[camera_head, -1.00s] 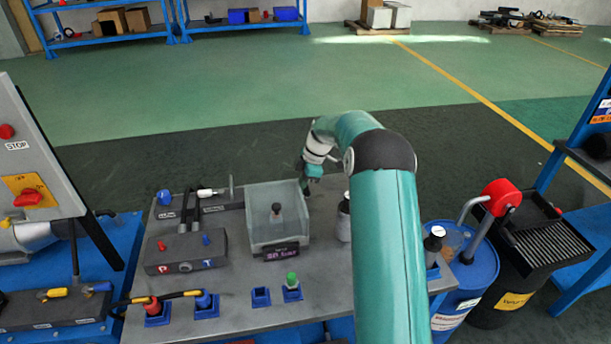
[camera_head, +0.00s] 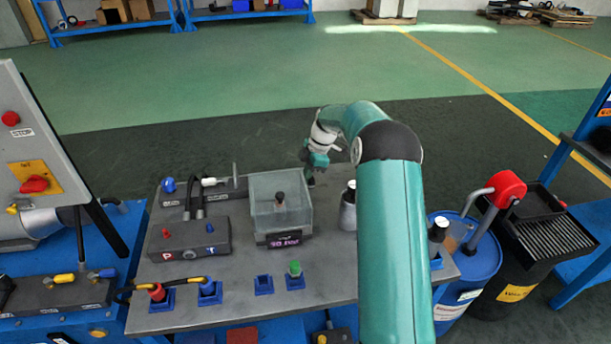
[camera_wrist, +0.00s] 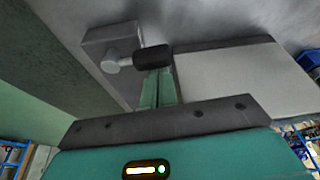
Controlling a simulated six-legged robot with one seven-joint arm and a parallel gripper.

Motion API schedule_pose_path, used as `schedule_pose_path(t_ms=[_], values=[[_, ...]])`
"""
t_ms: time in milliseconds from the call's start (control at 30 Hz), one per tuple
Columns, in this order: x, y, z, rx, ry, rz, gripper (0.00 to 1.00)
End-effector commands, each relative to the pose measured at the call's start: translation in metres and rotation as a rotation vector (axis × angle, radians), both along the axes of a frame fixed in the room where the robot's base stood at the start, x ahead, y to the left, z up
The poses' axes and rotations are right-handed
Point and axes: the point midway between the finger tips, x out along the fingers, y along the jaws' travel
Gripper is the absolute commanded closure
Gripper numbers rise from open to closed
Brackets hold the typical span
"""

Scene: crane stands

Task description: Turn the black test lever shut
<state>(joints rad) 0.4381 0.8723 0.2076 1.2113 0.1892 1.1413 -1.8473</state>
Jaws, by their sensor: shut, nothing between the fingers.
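The black test lever (camera_wrist: 152,58) shows in the wrist view as a short black handle on a silver pin, set on a grey block (camera_wrist: 112,50). My gripper (camera_wrist: 158,84) is shut and empty, its teal fingers right at the black handle. I cannot tell if they touch it. In the head view my gripper (camera_head: 310,178) is low at the back of the grey bench, just right of the clear test box (camera_head: 281,222) with its lit readout. The lever cannot be made out there; my gripper and arm are in that area.
A metal bottle (camera_head: 348,212) stands on the bench (camera_head: 225,300) just right of the test box. A hose block (camera_head: 182,246) is to the left. Plugs in blue holders (camera_head: 294,282) line the front. A blue drum (camera_head: 470,265) stands at the right.

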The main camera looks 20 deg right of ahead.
Motion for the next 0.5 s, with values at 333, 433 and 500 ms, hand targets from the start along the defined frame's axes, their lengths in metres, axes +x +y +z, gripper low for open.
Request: schedule_pose_path(t_ms=[333,433,500], values=[[-0.003,-0.011,-0.001,0.0,0.0,0.18,1.0],[-0.004,-0.015,-0.001,0.0,0.0,0.261,1.0],[-0.004,-0.018,-0.001,0.0,0.0,0.315,1.0]])
